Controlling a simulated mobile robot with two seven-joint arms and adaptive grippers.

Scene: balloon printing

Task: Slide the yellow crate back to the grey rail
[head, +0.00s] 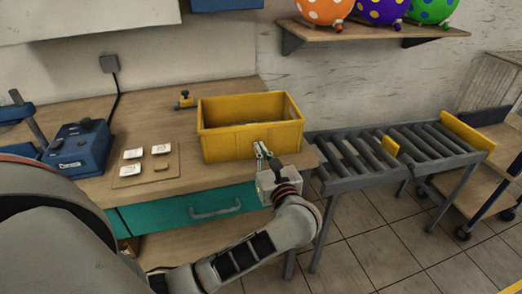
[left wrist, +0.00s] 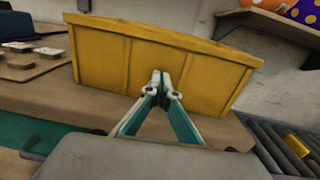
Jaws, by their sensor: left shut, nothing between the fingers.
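The yellow crate (head: 252,143) stands upright on the wooden workbench, near its right end, and looks empty from above. My left gripper (head: 262,147) is shut with nothing in it, at the crate's front wall, right of the middle. In the left wrist view the closed fingertips (left wrist: 160,75) point at the front wall of the crate (left wrist: 105,62). They are touching it or very close; I cannot tell which. No grey rail can be made out behind the crate, whose walls hide the bench there. My right gripper is not in view.
A blue machine (head: 78,147) and a board with white pieces (head: 145,175) lie left of the crate. A small yellow-and-black item (head: 185,101) stands behind left. A roller conveyor (head: 375,155) adjoins the bench's right end. Balloons sit on a wall shelf (head: 370,32).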

